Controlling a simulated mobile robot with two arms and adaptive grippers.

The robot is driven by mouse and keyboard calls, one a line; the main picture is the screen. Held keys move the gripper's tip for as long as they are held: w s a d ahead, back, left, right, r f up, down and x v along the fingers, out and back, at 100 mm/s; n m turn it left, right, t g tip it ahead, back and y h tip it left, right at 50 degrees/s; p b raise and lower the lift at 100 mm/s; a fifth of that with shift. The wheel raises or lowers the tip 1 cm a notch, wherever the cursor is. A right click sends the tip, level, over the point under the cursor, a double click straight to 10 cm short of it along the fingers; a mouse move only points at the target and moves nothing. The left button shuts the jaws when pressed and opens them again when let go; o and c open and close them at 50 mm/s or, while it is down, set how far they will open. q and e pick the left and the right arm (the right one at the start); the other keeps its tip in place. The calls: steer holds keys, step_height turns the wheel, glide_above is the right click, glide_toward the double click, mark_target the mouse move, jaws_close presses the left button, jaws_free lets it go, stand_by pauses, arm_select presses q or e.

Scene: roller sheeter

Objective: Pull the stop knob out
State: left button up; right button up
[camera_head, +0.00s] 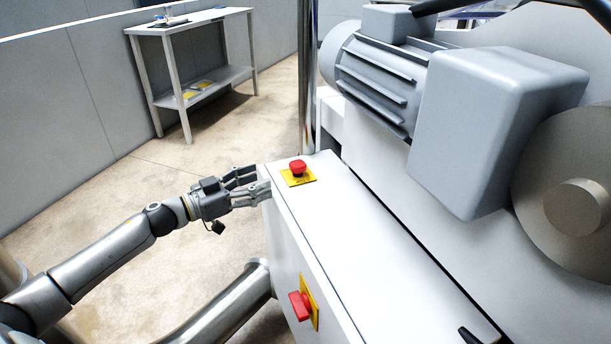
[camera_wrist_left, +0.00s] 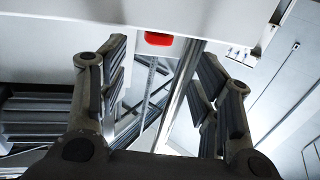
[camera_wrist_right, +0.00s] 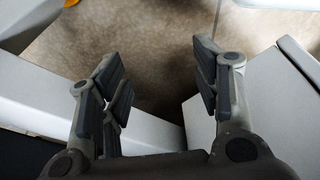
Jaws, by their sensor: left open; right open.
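The red stop knob (camera_head: 298,167) sits on a yellow plate (camera_head: 299,178) on top of the white machine housing. A second red knob (camera_head: 299,305) is on a yellow plate on the housing's side face. My left gripper (camera_head: 262,181) is open at the housing's left upper edge, to the left of the top knob and apart from it. In the left wrist view, a red knob (camera_wrist_left: 158,39) shows beyond the open fingertips, with nothing between them. My right gripper (camera_wrist_right: 156,55) is open and empty in the right wrist view. The head view does not clearly show it.
The white housing top (camera_head: 345,230) is a flat surface. A grey motor (camera_head: 375,80) and a large grey cover (camera_head: 495,125) rise behind it to the right. A grey side table (camera_head: 190,28) stands at the back left. Open floor lies to the left.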

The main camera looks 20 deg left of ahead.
mark_target(291, 168)
arm_select(q)
steer(key=shift+b+x, duration=0.8)
steer(key=shift+x, duration=4.65)
arm_select(e)
step_height(291, 168, up, 6)
steer(key=w, duration=0.2)
steer(key=shift+a, duration=0.15)
arm_select(q)
steer(key=shift+d+r, duration=0.1)
steer(key=shift+r, duration=0.05)
arm_select(e)
steer(key=shift+s+f, duration=0.1)
steer(key=shift+f, duration=0.05)
arm_select(q)
jaws_close()
